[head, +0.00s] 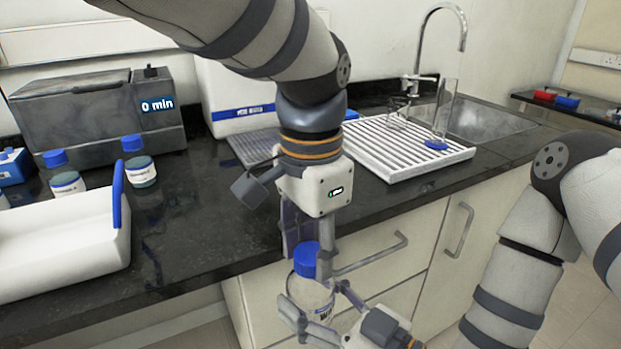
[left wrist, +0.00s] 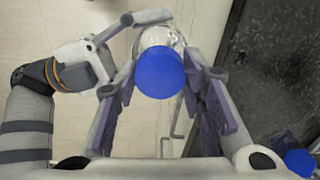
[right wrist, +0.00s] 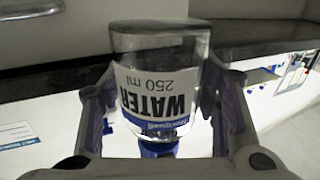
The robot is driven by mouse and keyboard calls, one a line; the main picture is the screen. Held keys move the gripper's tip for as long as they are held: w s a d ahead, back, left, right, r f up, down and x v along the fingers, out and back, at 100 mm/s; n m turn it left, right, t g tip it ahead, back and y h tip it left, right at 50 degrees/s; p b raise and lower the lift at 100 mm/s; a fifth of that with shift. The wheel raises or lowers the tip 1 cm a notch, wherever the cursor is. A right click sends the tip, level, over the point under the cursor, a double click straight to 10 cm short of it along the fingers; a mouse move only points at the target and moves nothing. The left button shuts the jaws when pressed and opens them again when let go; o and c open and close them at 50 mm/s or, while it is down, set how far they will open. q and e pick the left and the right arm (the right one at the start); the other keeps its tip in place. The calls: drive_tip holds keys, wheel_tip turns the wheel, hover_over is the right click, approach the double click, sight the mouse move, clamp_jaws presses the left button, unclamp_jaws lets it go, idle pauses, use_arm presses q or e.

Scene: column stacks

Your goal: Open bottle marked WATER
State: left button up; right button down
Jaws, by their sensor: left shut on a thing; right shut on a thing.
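The clear WATER bottle (head: 309,294) with a blue cap (head: 306,256) is held in the air in front of the drawers. My right gripper (head: 318,312) is shut around its body. In the right wrist view the label reading WATER 250 ml (right wrist: 158,92) shows upside down between the fingers. My left gripper (head: 310,250) comes from above and is shut on the cap, which shows between its fingers in the left wrist view (left wrist: 159,72). The cap sits on the bottle's top. Whether it is loosened cannot be told.
On the dark bench (head: 190,235), blue-capped bottles (head: 140,168) stand at the left by a white container with a blue handle (head: 60,235). A grey device showing 0 min (head: 95,115) is behind. A drying rack (head: 410,150) and sink (head: 485,120) are at the right.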

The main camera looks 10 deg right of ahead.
use_arm(q)
drive_tip(key=o, duration=1.3)
